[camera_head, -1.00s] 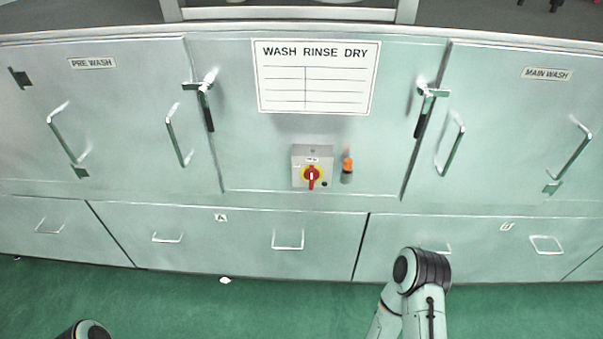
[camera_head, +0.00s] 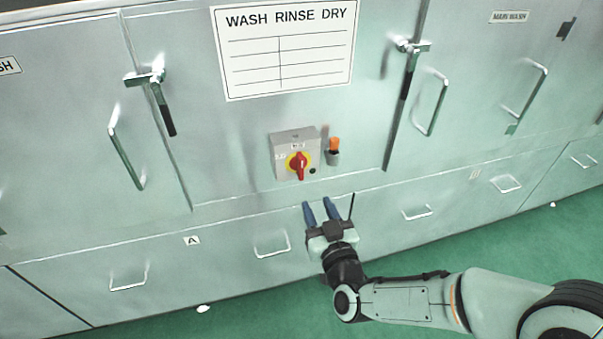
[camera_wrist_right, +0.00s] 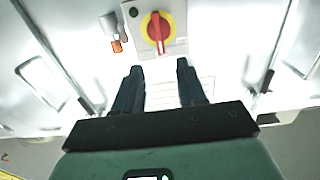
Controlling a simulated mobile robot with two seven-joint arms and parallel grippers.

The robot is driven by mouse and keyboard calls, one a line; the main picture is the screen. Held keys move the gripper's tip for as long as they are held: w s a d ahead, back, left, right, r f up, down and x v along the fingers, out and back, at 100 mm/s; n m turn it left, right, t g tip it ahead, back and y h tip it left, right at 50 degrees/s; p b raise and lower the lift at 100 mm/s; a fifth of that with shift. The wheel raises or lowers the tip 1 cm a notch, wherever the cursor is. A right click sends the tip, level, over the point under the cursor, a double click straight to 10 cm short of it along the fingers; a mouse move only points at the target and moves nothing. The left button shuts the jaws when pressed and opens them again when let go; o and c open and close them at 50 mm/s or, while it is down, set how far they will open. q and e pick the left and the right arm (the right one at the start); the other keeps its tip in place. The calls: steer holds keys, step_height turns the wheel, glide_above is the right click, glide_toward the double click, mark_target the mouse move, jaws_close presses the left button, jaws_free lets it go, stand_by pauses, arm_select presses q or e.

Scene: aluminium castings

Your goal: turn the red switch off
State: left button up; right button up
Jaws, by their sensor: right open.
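The red switch (camera_head: 299,166) is a red rotary handle on a yellow disc, on the front of a small grey box (camera_head: 291,139) fixed to the washer's front panel. In the head view its handle stands close to vertical. In the right wrist view the red switch (camera_wrist_right: 158,30) is ahead of the fingertips, slightly left of the midline between them. My right gripper (camera_head: 321,204) is open and empty, with its two blue fingers pointing up, below the box and apart from the switch. The right wrist view also shows the gripper (camera_wrist_right: 159,66) with its fingers apart. My left gripper is not in view.
An orange-topped holder (camera_head: 334,151) is mounted just right of the box. Latch handles (camera_head: 158,95) and door handles (camera_head: 126,158) stick out on both sides. A white WASH RINSE DRY sign (camera_head: 287,50) hangs above. Green floor (camera_head: 250,315) lies below.

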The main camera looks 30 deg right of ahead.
mark_target(302, 168)
steer(key=p+x, duration=0.4)
steer(key=x, duration=0.9)
steer(key=shift+w+d, duration=0.1)
steer(key=shift+d, duration=0.1)
steer(key=shift+r, duration=0.1)
jaws_close()
